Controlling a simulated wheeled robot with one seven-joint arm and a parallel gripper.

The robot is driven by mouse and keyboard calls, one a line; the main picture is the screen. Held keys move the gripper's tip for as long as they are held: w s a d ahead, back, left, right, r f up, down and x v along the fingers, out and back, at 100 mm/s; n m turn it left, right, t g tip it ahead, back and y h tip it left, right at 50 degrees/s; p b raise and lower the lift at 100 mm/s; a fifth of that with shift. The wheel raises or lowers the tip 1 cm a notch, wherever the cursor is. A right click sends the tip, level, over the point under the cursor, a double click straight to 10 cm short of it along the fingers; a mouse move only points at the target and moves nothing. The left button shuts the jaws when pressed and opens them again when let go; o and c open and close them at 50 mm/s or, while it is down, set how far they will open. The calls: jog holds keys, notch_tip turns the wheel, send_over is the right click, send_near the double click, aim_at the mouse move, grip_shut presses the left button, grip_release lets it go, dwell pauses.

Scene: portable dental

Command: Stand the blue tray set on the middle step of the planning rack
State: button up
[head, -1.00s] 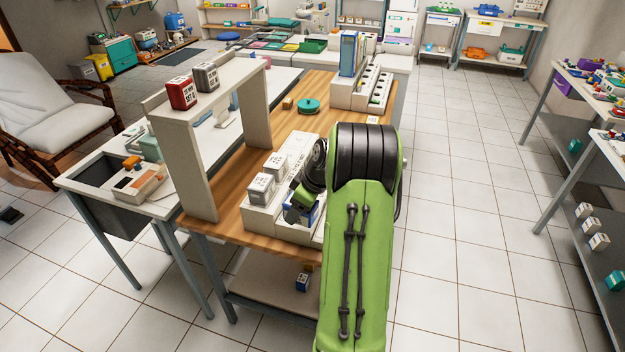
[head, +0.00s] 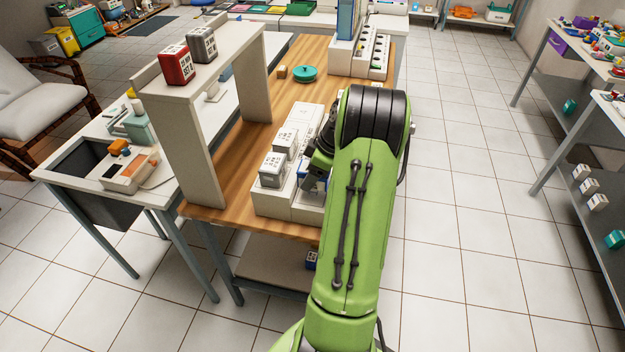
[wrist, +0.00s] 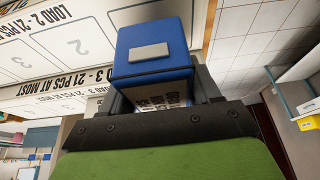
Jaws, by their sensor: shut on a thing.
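The blue tray set (wrist: 151,45) is a blue box with a pale label plate, held between my gripper's (wrist: 165,95) dark fingers in the wrist view. A printed white part shows between the fingers. In the head view my gripper (head: 318,176) is at the right side of the planning rack, and only a little blue shows beneath it. The planning rack (head: 283,208) is white and stepped, on the wooden table. Its printed step faces (wrist: 50,52) show behind the blue set in the wrist view. Whether the set touches a step cannot be told; my arm hides part of the rack.
Two grey-white sets (head: 271,171) stand on the rack's left part. A white arch shelf (head: 190,150) at left carries a red set (head: 176,66) and a grey set (head: 202,45). The floor at right is clear.

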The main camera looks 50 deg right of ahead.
notch_tip(320, 180, down, 4)
jog(key=shift+r+b, duration=0.15)
jog(key=shift+b, duration=0.15)
jog(key=shift+w+f, duration=0.1)
jog(key=shift+f, duration=0.1)
jog(key=o, duration=1.2)
jog(key=shift+r, duration=0.1)
